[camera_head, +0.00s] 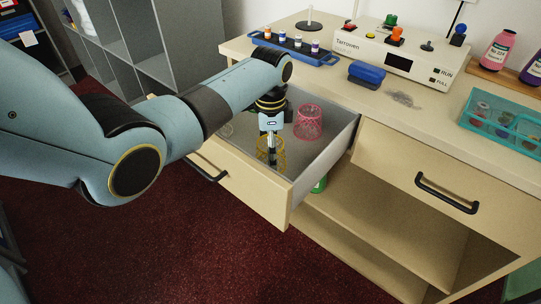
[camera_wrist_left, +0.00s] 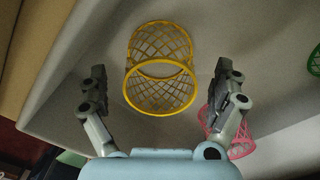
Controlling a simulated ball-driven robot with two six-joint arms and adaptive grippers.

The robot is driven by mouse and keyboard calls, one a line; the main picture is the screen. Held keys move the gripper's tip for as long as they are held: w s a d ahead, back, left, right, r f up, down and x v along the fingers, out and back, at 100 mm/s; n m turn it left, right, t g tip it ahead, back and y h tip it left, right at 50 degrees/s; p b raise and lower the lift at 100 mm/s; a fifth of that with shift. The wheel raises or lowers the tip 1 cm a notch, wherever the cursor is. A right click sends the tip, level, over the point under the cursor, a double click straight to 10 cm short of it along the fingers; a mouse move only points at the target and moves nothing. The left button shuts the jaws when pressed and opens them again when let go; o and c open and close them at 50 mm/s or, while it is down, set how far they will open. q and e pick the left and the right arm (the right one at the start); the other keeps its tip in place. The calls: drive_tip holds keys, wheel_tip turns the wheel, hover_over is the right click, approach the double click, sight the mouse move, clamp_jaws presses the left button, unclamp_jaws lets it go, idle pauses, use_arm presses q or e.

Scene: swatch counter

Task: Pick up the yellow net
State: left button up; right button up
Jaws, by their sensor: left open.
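The yellow net (camera_head: 264,155) is a small open mesh basket inside the pulled-out drawer (camera_head: 240,178). In the left wrist view the yellow net (camera_wrist_left: 160,97) lies between and beyond the spread fingers, with its round rim showing. My left gripper (camera_head: 271,146) points down into the drawer over the net, partly covering it in the head view. In the left wrist view the left gripper (camera_wrist_left: 160,82) is open, with nothing held between its fingers. My right gripper is in neither view.
A pink net (camera_head: 308,122) stands in the drawer, right of my left gripper; in the wrist view the pink net (camera_wrist_left: 238,138) is close to the right finger. A green mesh item (camera_wrist_left: 315,62) shows at the edge. The counter (camera_head: 345,100) overhangs behind the drawer.

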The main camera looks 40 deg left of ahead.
use_arm(q)
drive_tip(key=shift+f, duration=0.35)
drive_tip(key=c, duration=0.9)
drive_tip(key=shift+r, duration=0.15)
wheel_tip(320, 180, up, 10)
drive_tip(key=p, duration=0.2)
